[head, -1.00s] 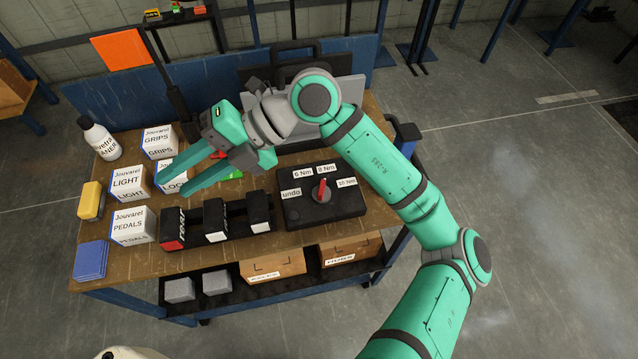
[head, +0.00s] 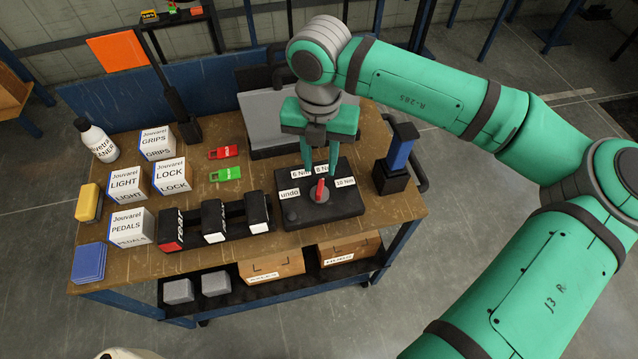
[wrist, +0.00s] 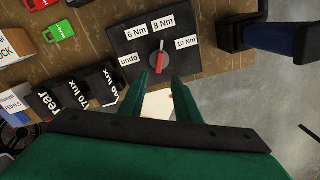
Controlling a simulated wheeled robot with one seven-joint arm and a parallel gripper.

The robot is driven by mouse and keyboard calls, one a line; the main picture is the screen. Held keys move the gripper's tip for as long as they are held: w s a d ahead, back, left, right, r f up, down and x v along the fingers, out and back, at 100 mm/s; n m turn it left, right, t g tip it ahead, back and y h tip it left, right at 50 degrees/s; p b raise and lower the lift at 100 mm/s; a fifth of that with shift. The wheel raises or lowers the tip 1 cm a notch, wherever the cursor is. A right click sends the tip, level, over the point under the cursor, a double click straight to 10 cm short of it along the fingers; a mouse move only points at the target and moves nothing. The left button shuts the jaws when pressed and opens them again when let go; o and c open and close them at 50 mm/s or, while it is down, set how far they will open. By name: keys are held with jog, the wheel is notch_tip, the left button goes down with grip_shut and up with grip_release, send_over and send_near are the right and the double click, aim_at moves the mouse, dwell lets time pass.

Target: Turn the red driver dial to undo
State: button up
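The red driver dial (head: 320,189) stands on a black box (head: 344,207) on the workbench, and it also shows in the wrist view (wrist: 160,60). Labels around it read undo (wrist: 129,60), 6 Nm, 8 Nm (wrist: 163,24) and 10 Nm. The dial's pale-tipped end points towards 8 Nm. My gripper (head: 320,171) points down just above and behind the dial in the head view. Its green fingers (wrist: 162,82) are apart with nothing between them. I cannot tell whether a fingertip touches the box.
Black battery-like units (head: 216,222) lie left of the box. A black-and-blue stand (head: 397,160) is close on its right. A grey case (head: 280,112) stands behind. Red (head: 224,152) and green (head: 226,174) tags and white cartons (head: 131,228) are further left.

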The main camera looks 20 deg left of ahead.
aim_at(319, 189)
notch_tip(319, 189, down, 10)
jog(key=shift+r, duration=0.25)
jog(key=shift+c, duration=0.6)
grip_shut()
